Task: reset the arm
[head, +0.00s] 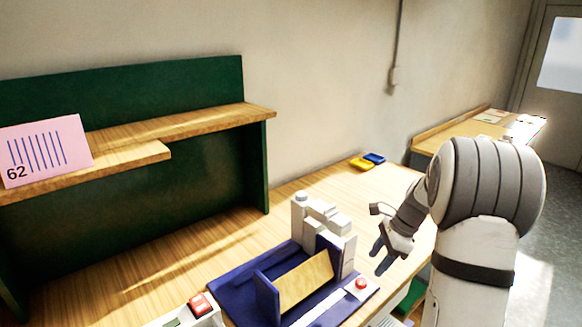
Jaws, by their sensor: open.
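My arm, white and grey, rises at the right of the head view and bends over toward the table. My gripper (379,240) is at its end, pointing down and left, with its fingers apart and nothing seen between them. It hangs just right of a white and blue device (322,222) that stands on the wooden table (150,268). I cannot tell exactly how high the gripper is above the table top.
The device has a tilted wooden plate (304,283) and a red button (361,283). A white box with a red switch (201,304) is at the front edge. Yellow and blue pieces (362,163) lie behind. A green shelf (190,82) bears a pink card (45,150) marked 62.

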